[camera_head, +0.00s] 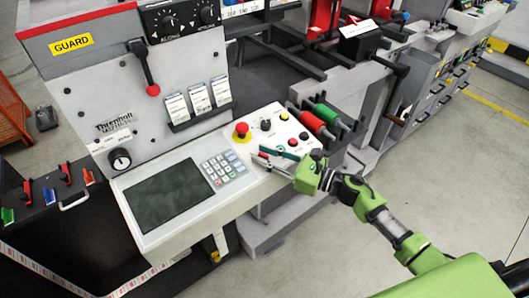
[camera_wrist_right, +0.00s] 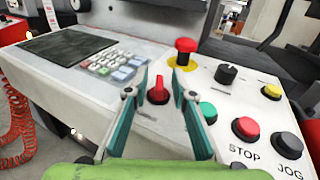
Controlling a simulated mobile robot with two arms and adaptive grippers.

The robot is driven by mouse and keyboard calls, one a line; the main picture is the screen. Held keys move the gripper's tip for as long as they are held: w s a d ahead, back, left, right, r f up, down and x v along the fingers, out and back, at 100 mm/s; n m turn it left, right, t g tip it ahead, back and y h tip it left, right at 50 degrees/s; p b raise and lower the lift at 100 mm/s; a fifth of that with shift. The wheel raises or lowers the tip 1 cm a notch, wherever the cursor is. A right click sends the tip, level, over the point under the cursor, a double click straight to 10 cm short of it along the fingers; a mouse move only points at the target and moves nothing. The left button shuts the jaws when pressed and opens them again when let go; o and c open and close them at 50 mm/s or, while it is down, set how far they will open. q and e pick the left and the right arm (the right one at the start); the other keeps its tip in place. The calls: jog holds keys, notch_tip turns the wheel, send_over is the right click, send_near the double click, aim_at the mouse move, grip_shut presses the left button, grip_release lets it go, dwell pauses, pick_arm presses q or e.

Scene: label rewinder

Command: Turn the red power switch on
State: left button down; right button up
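The red power switch (camera_wrist_right: 158,91) is a small red rotary knob on the sloping white control panel, with its handle pointing up in the right wrist view. My right gripper (camera_wrist_right: 161,78) is open, its teal fingers on either side of the switch with a visible gap to each; I cannot tell how deep the fingertips reach. In the head view my right gripper (camera_head: 267,160) is over the panel, right of the keypad, and its fingers partly hide the switch. My left gripper is not in view.
A red emergency stop (camera_wrist_right: 186,50) on a yellow base stands just behind the switch. A green button (camera_wrist_right: 208,112), red STOP button (camera_wrist_right: 246,128), black JOG button (camera_wrist_right: 287,145) and black knob (camera_wrist_right: 226,73) lie to the right. The keypad (camera_head: 222,167) and dark screen (camera_head: 170,195) are left.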

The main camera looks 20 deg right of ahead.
grip_shut()
jog(key=shift+a+m+t+h, duration=0.1)
jog(key=shift+m+t+h, duration=0.2)
jog(key=shift+h, duration=0.1)
jog(key=m+t+h, duration=0.2)
jog(key=h, duration=0.1)
jog(key=m+t+h, duration=0.1)
jog(key=m+h, duration=0.1)
jog(key=m, duration=0.1)
jog(key=shift+a+t+h, duration=0.1)
jog(key=shift+t+h, duration=0.3)
jog(key=m+h+b, duration=0.1)
jog(key=m+h, duration=0.4)
jog(key=h, duration=0.2)
jog(key=shift+t, duration=0.4)
jog(key=shift+m+h, duration=0.5)
grip_release()
